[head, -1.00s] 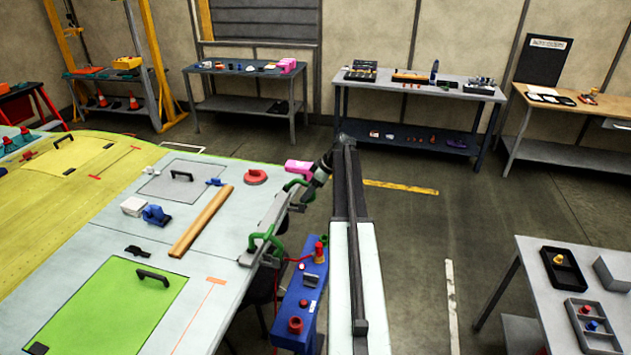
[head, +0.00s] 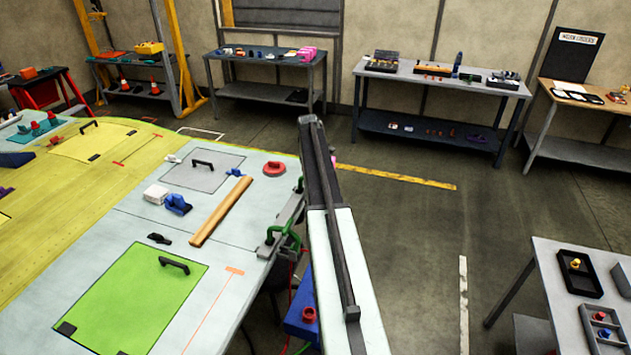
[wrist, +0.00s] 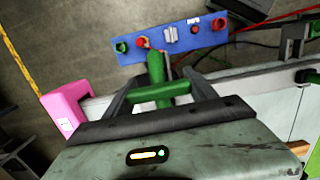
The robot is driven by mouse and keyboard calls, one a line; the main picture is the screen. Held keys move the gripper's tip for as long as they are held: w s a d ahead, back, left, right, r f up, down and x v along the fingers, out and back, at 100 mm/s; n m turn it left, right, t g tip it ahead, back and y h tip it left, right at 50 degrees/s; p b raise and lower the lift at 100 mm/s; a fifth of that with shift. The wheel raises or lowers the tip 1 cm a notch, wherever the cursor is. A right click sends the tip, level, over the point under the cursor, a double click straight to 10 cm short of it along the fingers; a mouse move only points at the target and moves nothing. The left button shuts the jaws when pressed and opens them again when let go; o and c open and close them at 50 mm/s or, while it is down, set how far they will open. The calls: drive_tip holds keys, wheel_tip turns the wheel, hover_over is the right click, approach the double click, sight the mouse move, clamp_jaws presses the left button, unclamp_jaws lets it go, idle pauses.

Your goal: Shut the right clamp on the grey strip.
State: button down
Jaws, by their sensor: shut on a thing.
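The grey strip (head: 290,213) lies along the right edge of the wing panel and also shows in the wrist view (wrist: 254,82). A green clamp (wrist: 156,68) shows between the dark fingers of my gripper (wrist: 163,84), which is shut on it. In the head view only a little green of this farther clamp (head: 300,186) shows beside my arm. My arm hides my gripper there. The other green clamp (head: 283,240) is nearer along the strip and shows at the right of the wrist view (wrist: 308,76). Whether the held clamp's jaw presses the strip cannot be told.
A pink block (wrist: 66,108) is close beside my gripper. A red round thing (head: 274,168) and a wooden bar (head: 221,211) lie on the panel.

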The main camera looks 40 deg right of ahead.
drive_tip(key=shift+a, duration=0.1)
idle(0.3)
drive_tip(key=shift+c, duration=1.4)
unclamp_jaws()
drive_tip(key=shift+w+f, duration=0.1)
drive_tip(key=shift+w, duration=0.1)
drive_tip(key=shift+s, duration=0.1)
drive_tip(key=shift+r, duration=0.2)
drive_tip(key=r+p, duration=0.7)
drive_tip(key=p, duration=0.1)
drive_tip(key=shift+w+a+r, duration=0.1)
drive_tip(key=shift+w+r, duration=0.25)
drive_tip(key=shift+r, duration=0.05)
drive_tip(key=shift+f, duration=0.15)
